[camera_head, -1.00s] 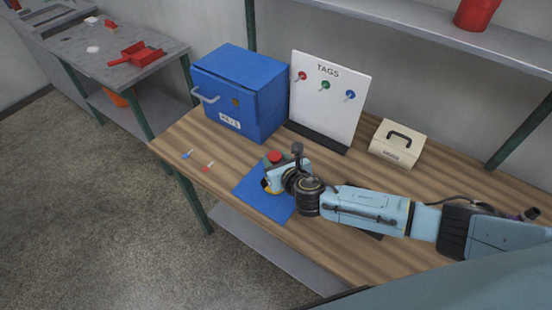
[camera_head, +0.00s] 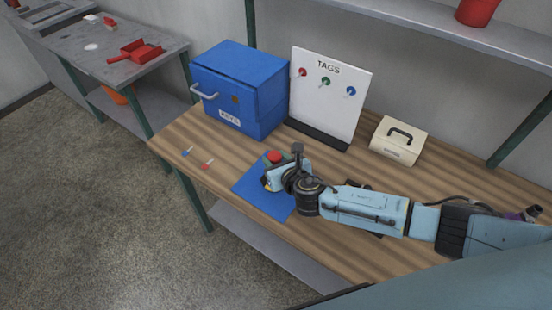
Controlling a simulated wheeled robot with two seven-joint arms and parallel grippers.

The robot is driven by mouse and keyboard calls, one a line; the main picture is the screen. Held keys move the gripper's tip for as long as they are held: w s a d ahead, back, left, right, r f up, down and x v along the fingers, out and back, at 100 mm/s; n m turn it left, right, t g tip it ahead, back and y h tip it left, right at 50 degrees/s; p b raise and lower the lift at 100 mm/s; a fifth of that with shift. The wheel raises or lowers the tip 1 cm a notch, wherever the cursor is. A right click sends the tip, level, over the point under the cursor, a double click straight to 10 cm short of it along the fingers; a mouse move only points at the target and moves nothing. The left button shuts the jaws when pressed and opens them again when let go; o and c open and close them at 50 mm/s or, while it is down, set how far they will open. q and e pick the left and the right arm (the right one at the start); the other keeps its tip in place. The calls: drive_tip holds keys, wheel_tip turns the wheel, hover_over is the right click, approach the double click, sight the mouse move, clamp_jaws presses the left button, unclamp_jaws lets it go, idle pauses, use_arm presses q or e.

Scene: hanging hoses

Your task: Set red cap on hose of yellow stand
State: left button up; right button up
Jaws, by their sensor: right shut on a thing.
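My right gripper (camera_head: 272,178) points left, low over a blue mat (camera_head: 258,203) on the wooden bench. It is shut on a small red-topped object (camera_head: 274,157), whose round red top and dark greenish part show just behind the fingers. A little yellow shows at the fingertips. The fingers and wrist hide most of the object, so I cannot tell whether the red part is a separate cap. I cannot make out a hose or a whole yellow stand. My left gripper is not in view.
A blue box (camera_head: 262,95) stands behind the mat. A white TAGS board (camera_head: 334,95) and a cream case (camera_head: 396,141) stand at the back. A blue-tagged key (camera_head: 187,151) and a red-tagged key (camera_head: 207,164) lie left of the mat. A red dustpan (camera_head: 138,51) lies on the grey table.

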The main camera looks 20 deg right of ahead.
drive_tip(key=shift+f+b, duration=0.8)
drive_tip(key=shift+f, duration=0.4)
drive_tip(key=o, duration=1)
drive_tip(key=shift+s, duration=0.15)
drive_tip(key=p+v, duration=0.1)
drive_tip(key=v, duration=1.2)
drive_tip(key=shift+s+p, duration=0.1)
drive_tip(key=shift+p, duration=0.2)
